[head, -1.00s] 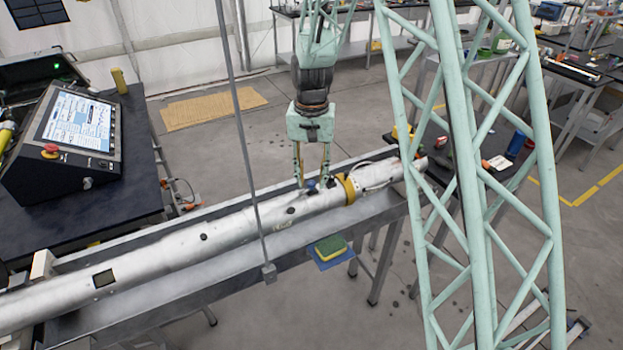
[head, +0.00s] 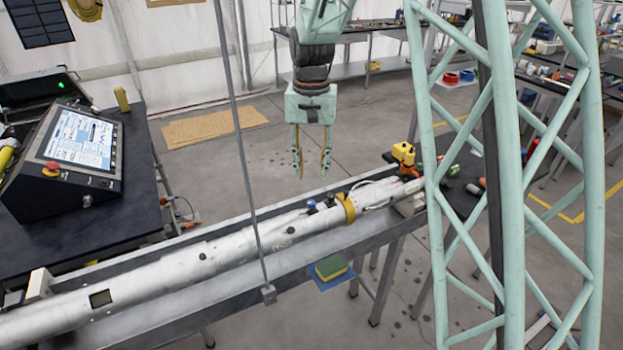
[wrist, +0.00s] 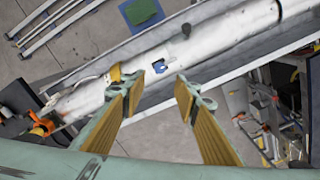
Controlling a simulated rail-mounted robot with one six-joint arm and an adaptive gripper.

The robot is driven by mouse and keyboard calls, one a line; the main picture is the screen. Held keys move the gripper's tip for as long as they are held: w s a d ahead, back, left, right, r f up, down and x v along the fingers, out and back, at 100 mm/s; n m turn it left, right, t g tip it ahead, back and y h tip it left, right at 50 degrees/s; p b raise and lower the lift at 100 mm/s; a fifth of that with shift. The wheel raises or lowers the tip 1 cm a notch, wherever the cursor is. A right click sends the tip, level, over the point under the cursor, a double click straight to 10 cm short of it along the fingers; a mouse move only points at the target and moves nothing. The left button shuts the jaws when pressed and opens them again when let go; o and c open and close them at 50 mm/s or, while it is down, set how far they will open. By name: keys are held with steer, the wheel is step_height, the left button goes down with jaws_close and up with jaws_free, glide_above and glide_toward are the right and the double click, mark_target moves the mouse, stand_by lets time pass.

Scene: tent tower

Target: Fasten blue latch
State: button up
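The long silver tube (head: 215,255) lies in a grey trough, with a small blue latch (head: 311,206) on its upper side, left of a yellow band (head: 346,207). My gripper (head: 312,175) hangs above the tube near the blue latch, fingers pointing down, empty and apart from the tube. The wrist view also shows the blue latch (wrist: 159,66) just beyond the gap between the two open, yellow-padded fingers (wrist: 159,84). Whether the latch is fastened is too small to tell.
A control console (head: 75,150) stands on a dark table at left. A thin grey pole (head: 243,140) rises in front of the tube. A green lattice column (head: 500,200) fills the right side. The space around my gripper is clear.

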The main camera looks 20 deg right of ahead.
steer(key=shift+r, duration=0.5)
steer(key=s+r+n+t+b, duration=0.1)
steer(key=s+r+b, duration=0.1)
steer(key=s+r, duration=0.65)
steer(key=s+r+n+t+b, duration=0.15)
steer(key=s+r, duration=0.35)
steer(key=s, duration=0.6)
steer(key=s+f+n+t+b, duration=0.1)
steer(key=s+b, duration=0.3)
steer(key=s, duration=2.1)
steer(key=shift+n, duration=0.55)
steer(key=shift+w+r+t, duration=0.1)
steer(key=shift+t, duration=0.15)
stand_by(0.3)
